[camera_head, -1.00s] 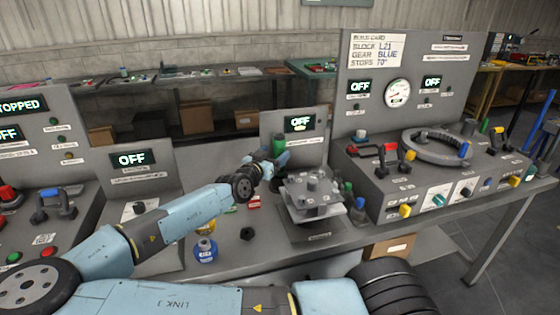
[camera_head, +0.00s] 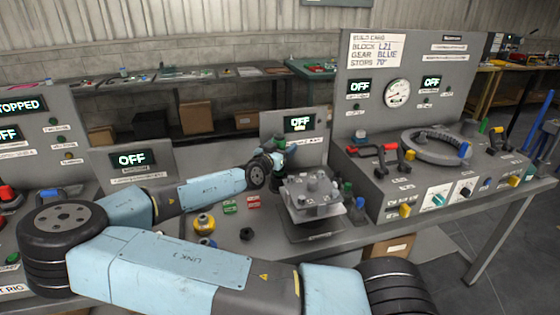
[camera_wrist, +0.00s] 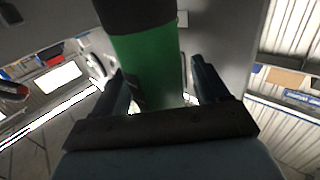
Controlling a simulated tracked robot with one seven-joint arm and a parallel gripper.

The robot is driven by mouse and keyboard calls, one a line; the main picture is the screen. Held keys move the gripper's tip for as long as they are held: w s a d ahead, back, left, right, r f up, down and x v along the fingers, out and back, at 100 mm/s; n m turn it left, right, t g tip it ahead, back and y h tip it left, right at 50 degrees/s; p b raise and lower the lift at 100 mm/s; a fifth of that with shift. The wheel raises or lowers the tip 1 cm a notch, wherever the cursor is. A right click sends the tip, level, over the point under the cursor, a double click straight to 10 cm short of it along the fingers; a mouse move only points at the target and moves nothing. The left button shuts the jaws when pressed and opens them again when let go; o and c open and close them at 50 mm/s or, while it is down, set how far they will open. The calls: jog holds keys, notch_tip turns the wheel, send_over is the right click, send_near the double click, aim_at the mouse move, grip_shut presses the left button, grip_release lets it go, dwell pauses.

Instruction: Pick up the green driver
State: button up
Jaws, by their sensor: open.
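The green driver (camera_wrist: 150,70) shows large in the wrist view as a green cylinder with a black section above it. It stands between the two dark fingers of my gripper (camera_wrist: 162,85), which are apart with a gap visible at the right finger. Whether the left finger touches it I cannot tell. In the head view my gripper (camera_head: 276,157) is at the small panel behind the grey fixture, mostly hidden by my own wrist. The driver is hard to make out there.
A grey fixture with stacked plates (camera_head: 312,195) stands just right of my gripper. Small bottles (camera_head: 358,210) stand beside it. A yellow round part (camera_head: 204,223), small red box (camera_head: 253,201) and black nut (camera_head: 247,234) lie on the bench. The control console (camera_head: 440,175) rises at right.

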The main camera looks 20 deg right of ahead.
jog(key=c, duration=1.3)
jog(key=shift+r, duration=0.15)
notch_tip(320, 180, up, 10)
jog(key=shift+f, duration=0.1)
jog(key=o, duration=0.7)
grip_shut()
